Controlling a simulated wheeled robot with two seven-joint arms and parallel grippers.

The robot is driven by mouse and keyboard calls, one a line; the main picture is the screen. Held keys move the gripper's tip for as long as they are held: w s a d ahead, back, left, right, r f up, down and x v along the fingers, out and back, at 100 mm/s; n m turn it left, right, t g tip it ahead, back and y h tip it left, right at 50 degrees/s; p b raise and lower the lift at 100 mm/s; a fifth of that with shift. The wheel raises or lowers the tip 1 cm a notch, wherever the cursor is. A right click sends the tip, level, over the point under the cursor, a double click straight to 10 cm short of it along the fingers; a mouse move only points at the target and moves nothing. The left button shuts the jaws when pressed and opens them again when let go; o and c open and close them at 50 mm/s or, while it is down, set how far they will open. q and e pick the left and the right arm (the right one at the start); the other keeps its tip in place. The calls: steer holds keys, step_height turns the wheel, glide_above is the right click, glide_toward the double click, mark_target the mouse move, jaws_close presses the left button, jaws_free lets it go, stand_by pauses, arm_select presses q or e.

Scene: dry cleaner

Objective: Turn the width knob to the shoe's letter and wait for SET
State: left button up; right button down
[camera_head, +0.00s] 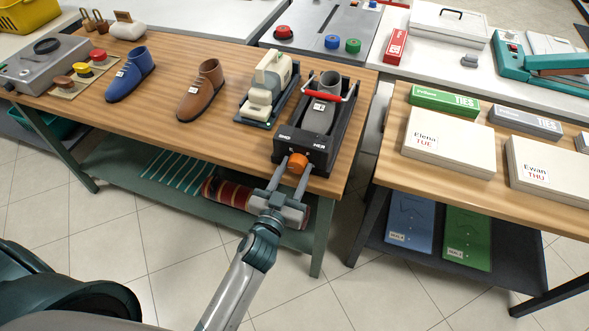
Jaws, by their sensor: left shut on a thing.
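An orange knob (298,161) sits low on the front of a black machine (306,145) at the right front of the wooden bench. My left gripper (297,167) is shut on this knob, with a finger on each side. Small white lettering shows on the machine's front, too small to read surely. A blue shoe (133,78) and a brown shoe (202,90) stand on the bench with small white tags, whose letters I cannot read. My right gripper is not in view.
A cream and dark-green device (268,88) stands close left of the machine. A grey box (40,63) and a mat with coloured knobs lie at the far left. Across a narrow gap, the right table (396,160) holds cream boxes. A striped roll lies on the shelf below.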

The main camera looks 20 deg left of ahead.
arm_select(q)
steer(key=shift+m, duration=0.8)
steer(key=shift+m+p, duration=0.5)
steer(key=shift+m, duration=1.2)
steer(key=m, duration=0.3)
steer(key=shift+m+p, duration=0.3)
steer(key=shift+p, duration=0.05)
steer(key=m, duration=0.4)
steer(key=shift+m, duration=0.3)
steer(key=m, duration=0.4)
steer(key=shift+m+p, duration=0.3)
steer(key=m, duration=0.3)
steer(key=shift+m, duration=1.2)
steer(key=shift+m+p, duration=0.3)
steer(key=shift+m, duration=1.9)
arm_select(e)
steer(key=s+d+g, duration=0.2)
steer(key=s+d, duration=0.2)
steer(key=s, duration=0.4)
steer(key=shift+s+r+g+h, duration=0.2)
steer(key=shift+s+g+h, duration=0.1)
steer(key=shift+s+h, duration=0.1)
arm_select(q)
steer(key=shift+f, duration=0.1)
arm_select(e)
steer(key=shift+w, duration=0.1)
